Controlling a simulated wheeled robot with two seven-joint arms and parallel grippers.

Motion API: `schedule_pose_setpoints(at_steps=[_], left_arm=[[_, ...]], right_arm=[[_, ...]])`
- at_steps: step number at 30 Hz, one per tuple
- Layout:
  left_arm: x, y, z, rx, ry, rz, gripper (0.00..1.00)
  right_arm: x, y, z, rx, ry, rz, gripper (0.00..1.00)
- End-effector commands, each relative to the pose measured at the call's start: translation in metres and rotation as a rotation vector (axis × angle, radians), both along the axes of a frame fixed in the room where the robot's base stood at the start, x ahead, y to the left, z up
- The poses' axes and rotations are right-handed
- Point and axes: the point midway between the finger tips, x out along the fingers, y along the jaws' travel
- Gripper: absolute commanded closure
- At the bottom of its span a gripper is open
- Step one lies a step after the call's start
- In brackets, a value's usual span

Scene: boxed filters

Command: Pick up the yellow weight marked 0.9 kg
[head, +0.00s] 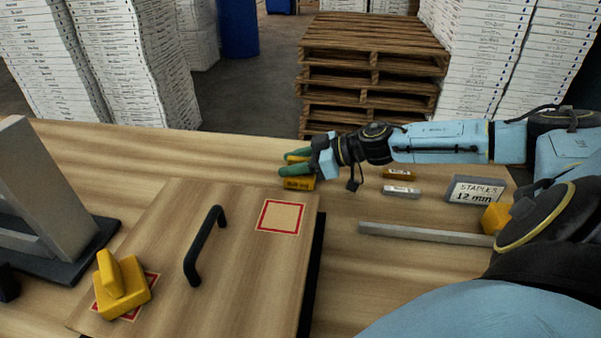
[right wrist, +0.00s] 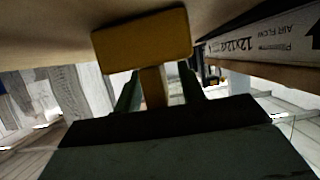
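A yellow weight (head: 298,184) with a small dark marking sits on the table beyond the wooden lid; the marking is too small to read. Its block also shows in the right wrist view (right wrist: 142,40), with its handle between the fingers. My right gripper (head: 297,163) is at this weight, with its green fingers on either side of the handle. A gap shows beside the handle in the right wrist view, so the gripper looks open. A second yellow weight (head: 122,287) stands on the lid at the left. A third yellow object (head: 495,218) is partly hidden by my arm.
The wooden lid (head: 180,262) has a black handle (head: 204,246) and a red-bordered square (head: 280,217). A grey bar (head: 425,234), a staples box (head: 475,190) and small boxes (head: 400,191) lie at the right. A grey stand (head: 45,190) is at the left. Pallets (head: 372,70) stand behind.

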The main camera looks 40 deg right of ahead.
Motion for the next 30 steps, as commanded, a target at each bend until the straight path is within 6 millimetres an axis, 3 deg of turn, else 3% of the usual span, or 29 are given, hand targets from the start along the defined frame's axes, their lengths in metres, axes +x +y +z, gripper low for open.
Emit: schedule_pose_setpoints(at_steps=[8,17,30], left_arm=[[0.0014,-0.0006,0.0001,0.000,-0.002,0.000,0.64],[0.0014,-0.0013,0.0000,-0.001,-0.002,0.000,0.64],[0.0012,-0.0021,-0.0001,-0.002,-0.001,0.000,0.64]], right_arm=[[0.0008,0.0005,-0.0005,-0.001,-0.001,0.000,0.61],[0.0005,0.0004,-0.0004,-0.001,-0.001,0.000,1.00],[0.0005,0.0005,-0.0005,-0.001,-0.001,0.000,1.00]])
